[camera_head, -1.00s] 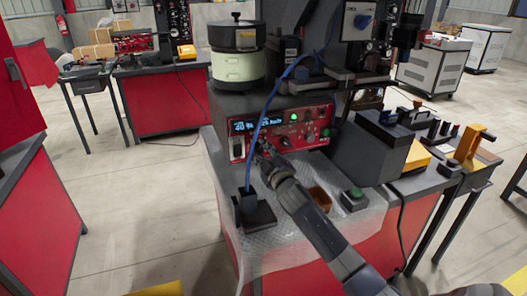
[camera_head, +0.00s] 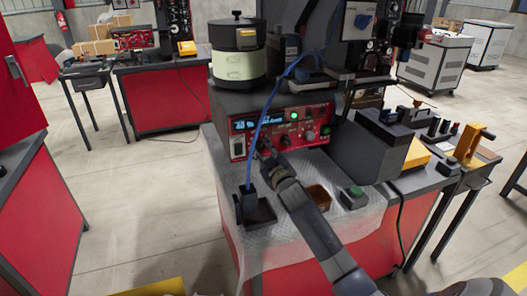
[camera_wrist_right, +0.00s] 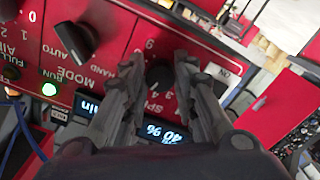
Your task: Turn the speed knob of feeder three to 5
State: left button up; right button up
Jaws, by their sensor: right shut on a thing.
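The feeder's red control panel (camera_head: 290,121) faces me under the bowl, with a lit blue display (camera_head: 256,123). My right gripper (camera_head: 266,153) is at its lower left part. In the right wrist view, the two fingers of my right gripper (camera_wrist_right: 155,90) stand on either side of the dark round speed knob (camera_wrist_right: 158,74) and are shut on it. Printed scale numbers and part of a speed label show around the knob; its pointer is not clear. The display (camera_wrist_right: 160,132) shows partly, with digits that look like 40 and 96. My left gripper is not in view.
A MODE selector (camera_wrist_right: 76,40) and a lit green button (camera_wrist_right: 49,89) sit beside the knob. A blue cable (camera_head: 262,130) hangs in front of the panel.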

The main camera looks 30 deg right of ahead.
jog(key=shift+r, duration=0.1)
jog(key=o, duration=1)
jog(key=shift+o, duration=0.2)
jog(key=shift+s+a+f, duration=0.15)
jog(key=shift+s+f, duration=0.05)
jog(key=shift+s, duration=0.3)
jog(key=v, duration=1.1)
